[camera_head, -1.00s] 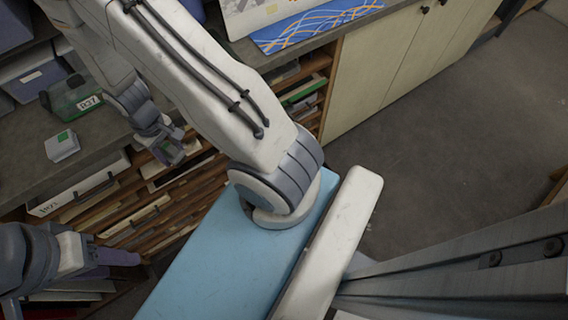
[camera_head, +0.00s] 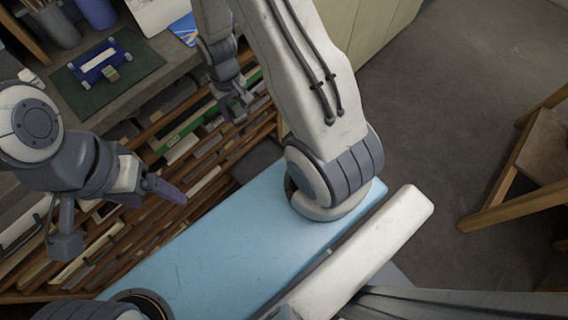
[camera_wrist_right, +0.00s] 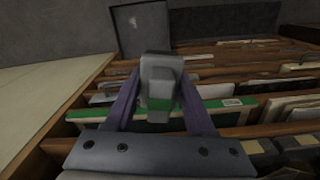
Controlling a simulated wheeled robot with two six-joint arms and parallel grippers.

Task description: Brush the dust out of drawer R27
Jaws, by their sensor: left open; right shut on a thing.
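My right gripper (camera_head: 238,108) hangs at the front of the wooden rack, right of the picture's middle line of slots. In the right wrist view its purple fingers (camera_wrist_right: 158,100) are shut on a small grey block-like thing (camera_wrist_right: 160,68); I cannot tell whether it is a brush. My left gripper (camera_head: 165,190) is open and empty, in front of the rack's left part. The rack (camera_head: 195,140) has wooden slots with flat pieces in them. I cannot make out a drawer marked R27, or any dust.
A wooden stool (camera_head: 525,170) stands at right. The floor (camera_head: 440,110) between stool and cabinets is clear.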

